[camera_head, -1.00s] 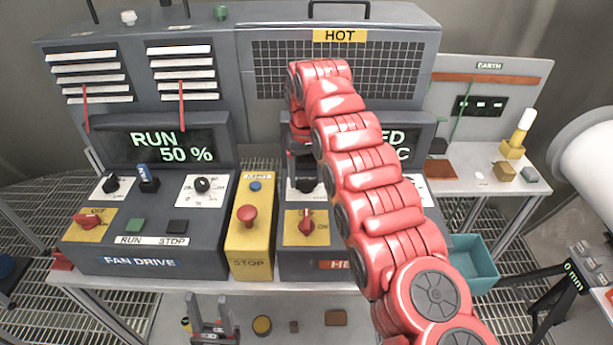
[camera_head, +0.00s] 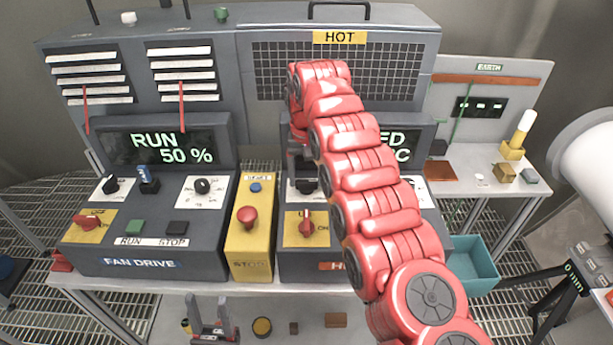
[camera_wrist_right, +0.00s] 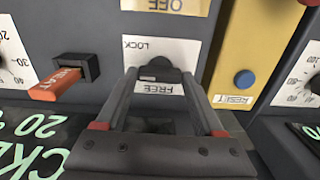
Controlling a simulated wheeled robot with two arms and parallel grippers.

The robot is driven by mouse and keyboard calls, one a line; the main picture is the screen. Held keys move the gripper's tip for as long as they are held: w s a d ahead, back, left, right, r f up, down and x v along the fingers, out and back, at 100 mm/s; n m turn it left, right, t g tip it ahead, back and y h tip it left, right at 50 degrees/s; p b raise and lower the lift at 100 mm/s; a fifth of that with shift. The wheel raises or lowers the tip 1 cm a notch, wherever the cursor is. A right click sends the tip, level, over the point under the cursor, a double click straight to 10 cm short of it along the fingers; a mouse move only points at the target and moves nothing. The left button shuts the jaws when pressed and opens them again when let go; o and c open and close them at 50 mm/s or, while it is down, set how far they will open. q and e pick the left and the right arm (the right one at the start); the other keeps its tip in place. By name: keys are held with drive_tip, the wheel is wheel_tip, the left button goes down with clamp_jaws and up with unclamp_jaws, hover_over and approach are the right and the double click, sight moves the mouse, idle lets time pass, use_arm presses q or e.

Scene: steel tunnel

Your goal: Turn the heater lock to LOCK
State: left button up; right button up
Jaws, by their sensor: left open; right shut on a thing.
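The heater lock is a dark knob on a white plate (camera_wrist_right: 146,50) marked LOCK and FREE, seen upside down in the right wrist view. The knob (camera_wrist_right: 160,68) sits between the two words; its exact pointing direction is hard to tell. My right gripper (camera_wrist_right: 163,78) is shut on it, one finger on each side. In the head view the knob (camera_head: 306,186) shows partly below my right gripper (camera_head: 299,165), and my red right arm hides much of the heater panel. My left gripper (camera_head: 213,330) is open and empty, low in front of the bench.
An orange HEAT key (camera_wrist_right: 60,85) sits beside the lock. A red selector (camera_head: 306,227) is on the yellow plate in front of it. The yellow stop box (camera_head: 248,262) with its red button stands just left. A teal bin (camera_head: 474,262) is at right.

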sight(307, 181)
drive_tip(key=o, duration=1.4)
drive_tip(key=shift+r, duration=0.15)
wheel_tip(307, 181, up, 17)
drive_tip(key=p, duration=1.7)
drive_tip(key=shift+r, duration=0.1)
